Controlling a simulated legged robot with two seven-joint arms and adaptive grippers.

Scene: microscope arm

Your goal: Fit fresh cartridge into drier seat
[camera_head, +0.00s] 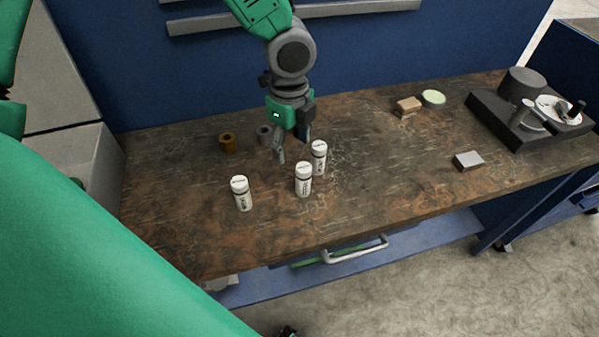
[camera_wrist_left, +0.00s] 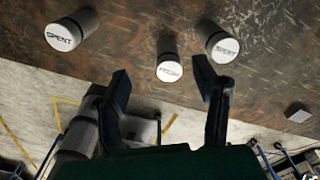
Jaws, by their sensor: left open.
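Three white cartridges with dark bands stand upright on the worn brown bench: a left one (camera_head: 242,195), a middle one (camera_head: 304,182) and a rear one (camera_head: 319,160). In the left wrist view, the middle cap reads FRESH (camera_wrist_left: 170,71); the left cap reads SPENT (camera_wrist_left: 63,37), and the right cap (camera_wrist_left: 225,50) is hard to read. I cannot surely match these to the head view. My left gripper (camera_head: 291,148) is open and empty, pointing down just behind the cartridges. Its spread fingers (camera_wrist_left: 163,82) show below the fresh cap. The drier seat cannot be identified for certain.
A brass ring-shaped part (camera_head: 227,143) and a grey one (camera_head: 264,136) stand behind the left cartridge. At right are a wooden block (camera_head: 407,107), a pale green disc (camera_head: 433,98), a grey block (camera_head: 468,161) and a dark instrument (camera_head: 520,110). The front middle bench is clear.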

